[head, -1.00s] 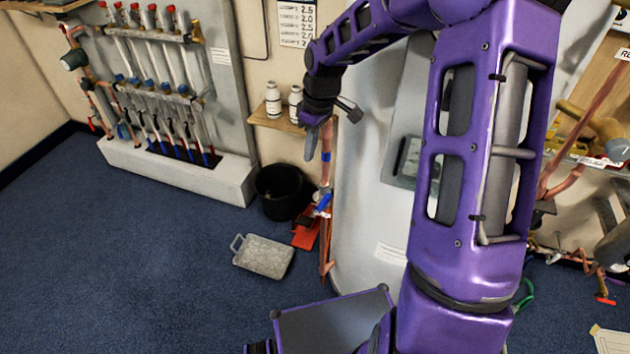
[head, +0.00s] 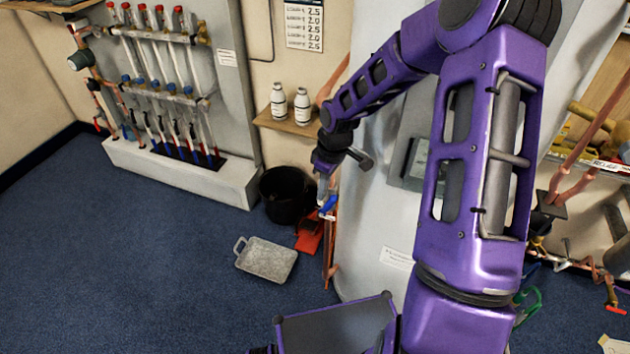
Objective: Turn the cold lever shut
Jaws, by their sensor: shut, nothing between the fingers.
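The blue lever (head: 328,204) sits on a vertical copper pipe (head: 328,262) beside the white cylinder. My gripper (head: 322,198) points down with its fingertips right at the blue lever. I cannot tell from this view whether they touch it. The gripper is shut with nothing between its fingers. My gripper and wrist hide the pipe above the lever. The lever looks small and slanted, and its exact angle is hard to make out.
The white cylinder (head: 362,230) stands close on the right. A black bucket (head: 286,196), an orange-red item (head: 310,232) and a grey tray (head: 266,260) are on the floor nearby. A shelf with two white bottles (head: 290,122) is behind. The blue carpet at left is clear.

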